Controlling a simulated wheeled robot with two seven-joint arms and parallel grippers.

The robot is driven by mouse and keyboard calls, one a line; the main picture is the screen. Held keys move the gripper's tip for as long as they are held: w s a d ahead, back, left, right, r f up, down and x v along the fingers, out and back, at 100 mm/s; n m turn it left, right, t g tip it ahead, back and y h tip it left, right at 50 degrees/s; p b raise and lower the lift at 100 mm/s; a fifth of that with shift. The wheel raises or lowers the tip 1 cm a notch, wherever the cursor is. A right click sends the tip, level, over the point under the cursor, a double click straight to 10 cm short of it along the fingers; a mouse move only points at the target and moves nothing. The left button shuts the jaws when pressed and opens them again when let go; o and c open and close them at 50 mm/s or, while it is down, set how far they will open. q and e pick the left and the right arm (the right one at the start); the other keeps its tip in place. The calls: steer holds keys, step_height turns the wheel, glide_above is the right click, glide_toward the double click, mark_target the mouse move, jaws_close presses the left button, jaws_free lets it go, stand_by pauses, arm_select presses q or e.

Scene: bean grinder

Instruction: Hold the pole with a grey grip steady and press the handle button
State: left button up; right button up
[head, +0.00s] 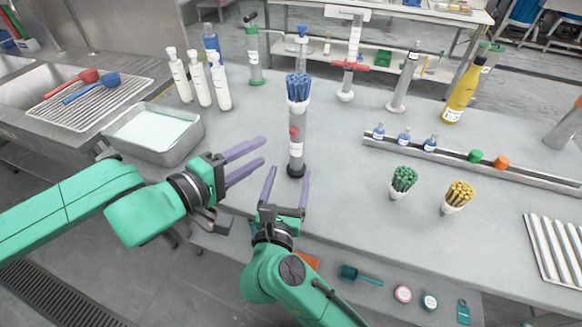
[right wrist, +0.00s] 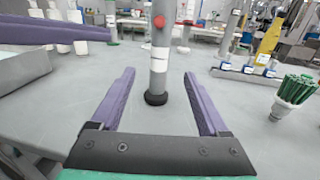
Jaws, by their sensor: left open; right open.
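A grey upright pole (head: 298,152) with a red button, white bands and a black foot stands on the grey table. A white cup of blue sticks (head: 298,88) shows at its upper end; I cannot tell whether it is on it or behind it. The pole also shows in the right wrist view (right wrist: 159,50), its top cut off. My left gripper (head: 264,151) is open and empty, left of the pole and apart from it. My right gripper (head: 289,170) is open in front of the pole's foot. In its wrist view the pole stands upright beyond and between the fingers.
A metal tray (head: 190,138) stands at the left. Cups of green sticks (head: 403,183) and yellow sticks (head: 458,197) stand at the right, before a rail with small bottles (head: 403,136). White bottles (head: 220,82) and several other poles stand behind. The table around the pole is clear.

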mark_target(299, 138)
steer(key=w, duration=0.4)
steer(key=w+d, duration=0.1)
steer(key=w, duration=0.4)
steer(key=w+d, duration=0.1)
steer(key=w, duration=0.4)
steer(key=c, duration=1.2)
arm_select(q)
jaws_close()
arm_select(e)
jaws_close()
steer(key=shift+s+f, duration=0.1)
